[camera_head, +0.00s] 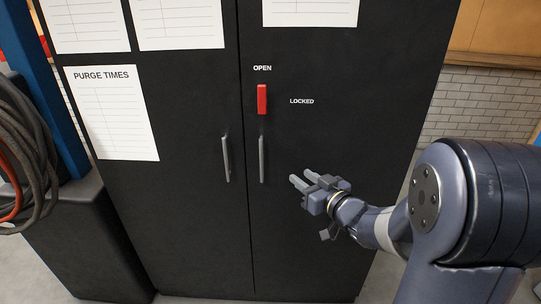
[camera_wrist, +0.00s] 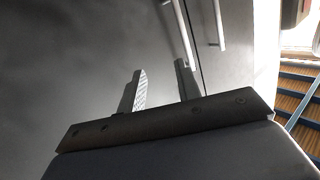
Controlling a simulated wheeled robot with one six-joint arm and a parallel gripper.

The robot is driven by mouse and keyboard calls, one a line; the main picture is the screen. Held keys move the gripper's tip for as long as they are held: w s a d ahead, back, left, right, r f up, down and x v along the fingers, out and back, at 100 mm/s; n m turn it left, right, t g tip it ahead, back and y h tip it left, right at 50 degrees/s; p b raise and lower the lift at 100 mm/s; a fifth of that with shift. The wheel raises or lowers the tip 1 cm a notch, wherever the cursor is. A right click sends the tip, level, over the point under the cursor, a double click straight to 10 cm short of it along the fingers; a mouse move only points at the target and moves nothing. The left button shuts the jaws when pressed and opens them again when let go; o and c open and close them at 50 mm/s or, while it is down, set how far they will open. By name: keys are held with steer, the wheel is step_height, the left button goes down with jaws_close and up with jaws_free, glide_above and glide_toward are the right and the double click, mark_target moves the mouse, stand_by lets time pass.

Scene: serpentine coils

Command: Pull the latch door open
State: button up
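A tall black two-door cabinet (camera_head: 200,240) stands ahead, its doors shut along a centre seam. A red latch (camera_head: 262,99) on the right door stands upright, below the word OPEN and left of the word LOCKED. Below it is the right door's grey vertical bar handle (camera_head: 261,159). The left door's handle (camera_head: 226,158) is across the seam. My gripper (camera_head: 299,179) is to the right of the right handle, apart from it, with its fingers toward the cabinet. In the wrist view my gripper (camera_wrist: 159,68) is open and empty, and handles show beyond the fingers.
Paper sheets, one headed PURGE TIMES (camera_head: 112,112), are on the left door. Coiled hoses (camera_head: 25,150) hang beside a blue post (camera_head: 45,75) at the left. A white brick wall (camera_head: 480,105) is at the back right.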

mark_target(267, 161)
steer(key=w+a+n+y, duration=0.1)
steer(key=w+a, duration=0.1)
steer(key=a, duration=0.1)
steer(key=w+a+n+y, duration=0.1)
steer(key=w+a, duration=0.2)
steer(key=w+a+g+y, duration=0.1)
steer(key=w+a, duration=0.1)
steer(key=a, duration=0.1)
steer(key=shift+w+a+r+n, duration=0.2)
steer(key=shift+w+a+n, duration=0.1)
steer(key=shift+a+n, duration=0.1)
steer(key=shift+d, duration=0.1)
steer(key=shift+c, duration=0.5)
jaws_close()
